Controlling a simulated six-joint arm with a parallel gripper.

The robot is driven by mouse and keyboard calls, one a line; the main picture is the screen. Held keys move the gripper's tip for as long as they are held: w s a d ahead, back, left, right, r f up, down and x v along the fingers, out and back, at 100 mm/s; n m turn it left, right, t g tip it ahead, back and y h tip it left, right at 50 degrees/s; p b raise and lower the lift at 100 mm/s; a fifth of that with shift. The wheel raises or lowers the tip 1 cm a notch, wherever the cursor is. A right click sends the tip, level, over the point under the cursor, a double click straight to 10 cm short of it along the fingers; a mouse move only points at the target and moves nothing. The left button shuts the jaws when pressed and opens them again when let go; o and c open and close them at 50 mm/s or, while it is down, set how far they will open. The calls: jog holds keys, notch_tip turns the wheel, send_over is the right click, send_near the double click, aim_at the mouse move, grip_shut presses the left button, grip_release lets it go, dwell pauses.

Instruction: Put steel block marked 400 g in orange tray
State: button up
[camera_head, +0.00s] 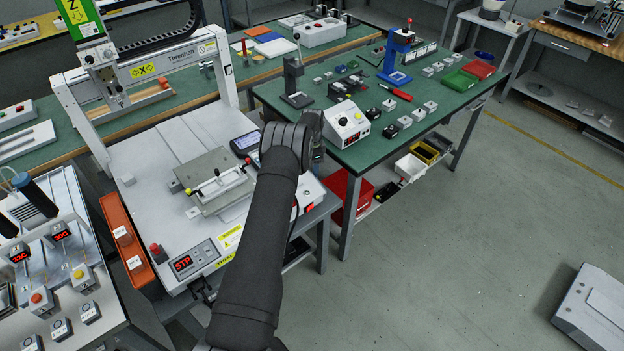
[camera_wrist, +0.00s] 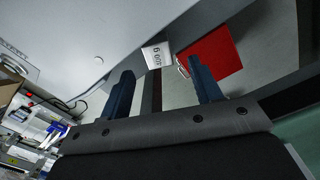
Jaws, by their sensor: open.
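In the wrist view a pale block (camera_wrist: 155,56) carries a dark marking that looks like 400 g, turned on its side. It shows between and beyond the fingertips of my gripper (camera_wrist: 159,74), near the edge of a pale surface. My gripper is open, with nothing between its dark fingers. In the head view my gripper (camera_head: 314,142) is right of the gantry machine, its fingers mostly hidden, and I cannot make out the marked block. The orange tray (camera_head: 112,213) lies along the machine's left side and holds two small pale blocks (camera_head: 122,236).
The gantry machine (camera_head: 180,130) has a fixture plate (camera_head: 212,180) on its bed. A red emergency button (camera_head: 157,251) stands near the tray. A green bench (camera_head: 440,110) with many small parts is at the right. A red bin (camera_head: 348,192) sits below it; it also shows in the wrist view (camera_wrist: 213,57).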

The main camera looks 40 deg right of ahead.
jog(key=f, duration=0.4)
jog(key=shift+s+d+f, duration=0.15)
jog(key=shift+s+d, duration=0.05)
grip_shut()
jog(key=shift+r, duration=0.6)
jog(key=r, duration=0.3)
jog(key=shift+s+d+r, duration=0.15)
jog(key=shift+s+r, duration=0.15)
jog(key=s+d+r, duration=0.2)
jog(key=s+r, duration=0.4)
jog(key=s, duration=0.4)
jog(key=shift+s+r, duration=0.2)
jog(key=shift+s, duration=0.15)
